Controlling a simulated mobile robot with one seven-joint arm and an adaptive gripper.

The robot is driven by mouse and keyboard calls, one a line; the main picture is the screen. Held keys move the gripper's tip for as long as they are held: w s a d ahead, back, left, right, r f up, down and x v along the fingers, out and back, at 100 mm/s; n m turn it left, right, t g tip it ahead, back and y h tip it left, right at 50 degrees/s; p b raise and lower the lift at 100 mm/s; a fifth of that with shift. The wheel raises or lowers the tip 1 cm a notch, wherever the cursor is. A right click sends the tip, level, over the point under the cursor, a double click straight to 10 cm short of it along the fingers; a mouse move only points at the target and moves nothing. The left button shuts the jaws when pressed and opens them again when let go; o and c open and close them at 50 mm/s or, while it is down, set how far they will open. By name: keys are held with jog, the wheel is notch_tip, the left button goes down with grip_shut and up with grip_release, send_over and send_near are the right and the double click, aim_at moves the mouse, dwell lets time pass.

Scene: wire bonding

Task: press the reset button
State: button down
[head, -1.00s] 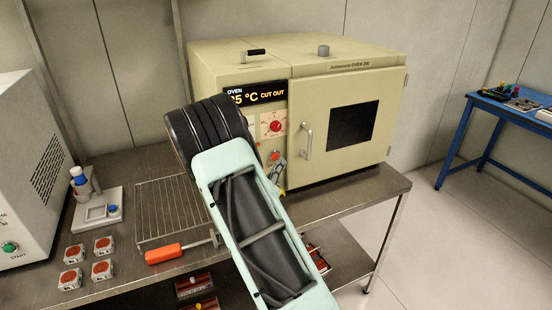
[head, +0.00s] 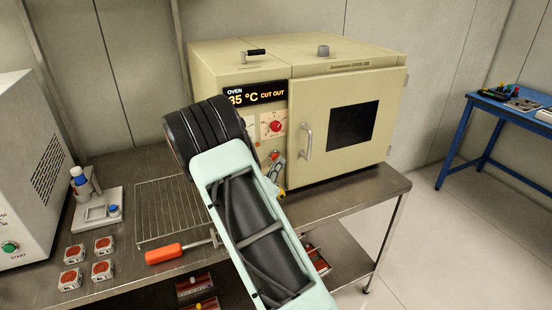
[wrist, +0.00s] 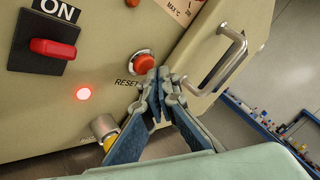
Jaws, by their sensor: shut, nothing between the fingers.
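The reset button (wrist: 144,64) is a round red cap in a metal collar on the beige oven front, labelled RESET in the wrist view. In the head view it is a small red spot (head: 275,155) below the red dial. My gripper (wrist: 167,77) is shut and empty. Its fingertips are just right of and slightly below the button in the wrist view, very close to it; I cannot tell whether they touch. In the head view my gripper (head: 277,163) is at the panel, left of the door handle.
A red lamp (wrist: 83,93) glows left of the button, below a red ON switch (wrist: 53,48). The door handle (wrist: 227,58) stands out to the right. A metal fitting (wrist: 103,128) protrudes below the button.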

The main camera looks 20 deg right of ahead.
jog(key=shift+w, duration=0.55)
dwell(0.9)
jog(key=shift+s, duration=0.85)
jog(key=shift+s, duration=0.1)
jog(key=s+p, duration=0.1)
jog(key=s, duration=0.3)
jog(key=shift+s, duration=0.4)
jog(key=shift+d, duration=0.1)
